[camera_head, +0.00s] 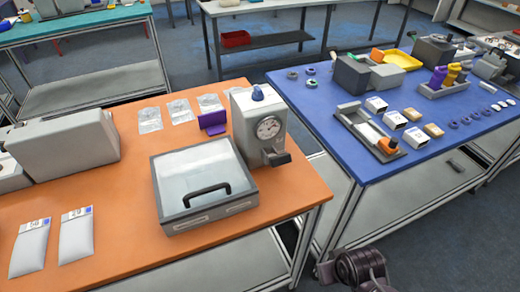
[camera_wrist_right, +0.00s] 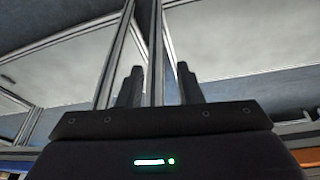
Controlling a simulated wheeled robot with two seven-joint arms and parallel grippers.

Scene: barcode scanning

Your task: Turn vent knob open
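A grey machine on the orange table has an upright housing (camera_head: 262,130) with a round dial gauge (camera_head: 268,127) on its front. A small blue knob (camera_head: 257,93) sits on top of the housing, and a dark lever-like part (camera_head: 277,158) sticks out low on its front; I cannot tell for sure which is the vent knob. A box with a clear lid (camera_head: 200,172) and black handle (camera_head: 207,194) stands beside the housing, lid shut. My right gripper (camera_wrist_right: 158,88) has its fingers apart, with nothing between them, away from the machine. My left gripper is not in view.
White pouches (camera_head: 77,235) and clear bags (camera_head: 180,110) lie on the orange table (camera_head: 125,255). A purple stand (camera_head: 213,122) is behind the box. A grey machine (camera_head: 65,143) stands at left. The blue table (camera_head: 350,150) at right holds trays and small boxes.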

